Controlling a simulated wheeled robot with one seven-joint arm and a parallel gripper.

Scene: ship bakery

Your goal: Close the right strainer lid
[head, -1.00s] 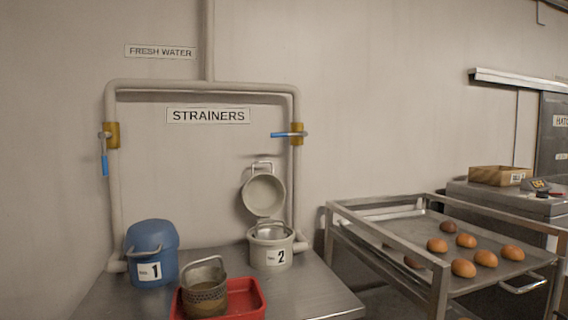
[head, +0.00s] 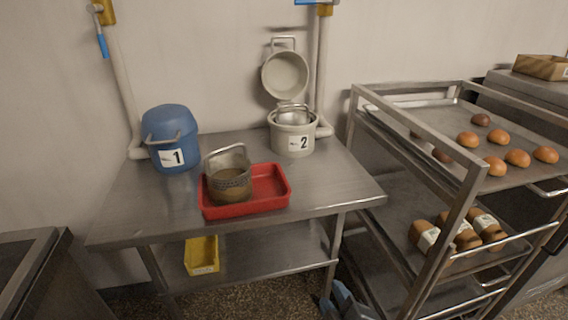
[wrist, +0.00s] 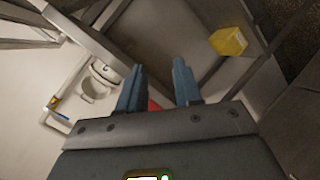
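The right strainer (head: 292,142), a cream pot labelled 2, stands at the back right of the steel table, with a metal basket inside. Its round lid (head: 285,75) is open, tilted up against the wall, with a wire handle at its top. Both the strainer (wrist: 104,72) and the lid (wrist: 93,93) show at the left of the wrist view. My gripper (wrist: 158,85) is open and empty there, its two blue-grey fingers apart. In the head view, my gripper (head: 345,300) shows partly at the bottom edge, below and in front of the table, away from the lid.
A blue strainer 1 (head: 172,126) stands closed at the left. A red tray (head: 268,201) holds a used basket (head: 230,182) at the table's front. A bread rack (head: 462,190) stands close on the right. A yellow bin (head: 201,256) sits on the lower shelf.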

